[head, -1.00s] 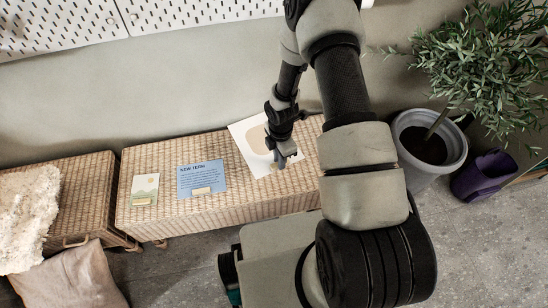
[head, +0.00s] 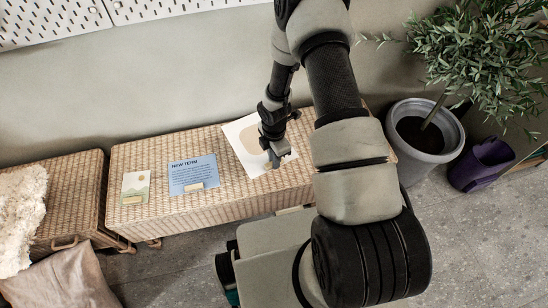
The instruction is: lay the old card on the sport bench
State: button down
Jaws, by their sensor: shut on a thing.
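A white card with a beige rounded shape (head: 238,133) is over the right part of a wicker bench (head: 140,217). My gripper (head: 275,161) is shut on this card near its lower edge; the fingers and wrist cover part of it. I cannot tell whether the card touches the bench top. A blue card headed "NEW TERM" (head: 193,170) lies on the middle of the bench, and a small pale green landscape card (head: 135,186) lies to its left. Each of these two has a small wooden piece at its lower edge. No label shows which bench is the sport bench.
A second wicker bench (head: 85,190) stands at the left with a cream fleece (head: 20,215) and a beige cushion (head: 70,285) by it. A grey pot with a leafy plant (head: 455,145) and a purple bin (head: 482,165) stand at the right. A pegboard (head: 50,20) hangs behind.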

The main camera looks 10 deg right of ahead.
jog(key=shift+f+b, duration=2.55)
jog(key=shift+f, duration=1.05)
jog(key=c, duration=1.6)
grip_release()
jog(key=shift+r, duration=0.15)
